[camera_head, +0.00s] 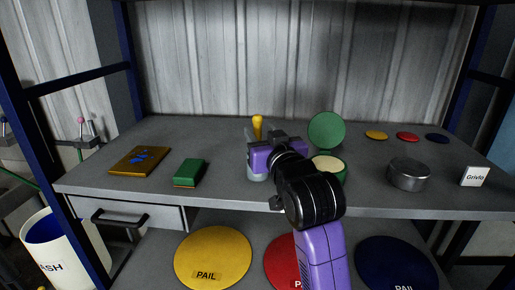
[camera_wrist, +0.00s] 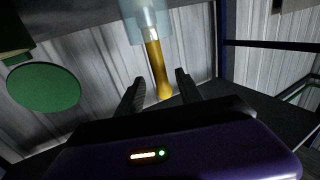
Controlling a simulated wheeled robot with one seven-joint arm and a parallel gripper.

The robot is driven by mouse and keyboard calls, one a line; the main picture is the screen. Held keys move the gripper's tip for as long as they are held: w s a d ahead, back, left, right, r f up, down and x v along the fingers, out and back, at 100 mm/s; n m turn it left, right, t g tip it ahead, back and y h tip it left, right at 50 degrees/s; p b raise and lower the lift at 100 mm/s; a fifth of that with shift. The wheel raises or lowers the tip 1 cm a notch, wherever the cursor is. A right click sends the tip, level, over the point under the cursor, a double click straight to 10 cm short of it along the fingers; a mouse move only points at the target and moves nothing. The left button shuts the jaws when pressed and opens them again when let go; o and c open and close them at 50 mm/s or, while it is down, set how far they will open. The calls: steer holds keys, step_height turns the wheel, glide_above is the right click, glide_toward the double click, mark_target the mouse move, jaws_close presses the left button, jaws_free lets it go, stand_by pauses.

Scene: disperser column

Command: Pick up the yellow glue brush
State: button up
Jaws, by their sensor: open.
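The yellow glue brush (camera_head: 257,124) stands upright at the middle of the shelf, its handle sticking up behind my gripper (camera_head: 268,143). Its lower end sits in a pale clear container (camera_head: 257,177), mostly hidden by my gripper. In the wrist view the brush handle (camera_wrist: 157,68) shows between the two dark fingers of my gripper (camera_wrist: 160,77), with the clear container (camera_wrist: 146,20) above it in the picture. The fingers are apart. I see no clear contact with the handle, and cannot tell its exact depth between them.
A green round tin (camera_head: 328,131) with its lid raised stands close right of my gripper. A green block (camera_head: 190,172) and brown board (camera_head: 140,160) lie left. A metal tin (camera_head: 409,174) and white label card (camera_head: 474,176) stand right. The corrugated wall (camera_head: 300,60) is behind.

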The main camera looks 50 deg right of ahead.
steer(key=x, duration=0.2)
steer(key=p+x, duration=0.1)
steer(key=x, duration=0.3)
steer(key=shift+a+f+p, duration=0.1)
steer(key=shift+f+p, duration=0.2)
steer(key=shift+p, duration=0.05)
jaws_close()
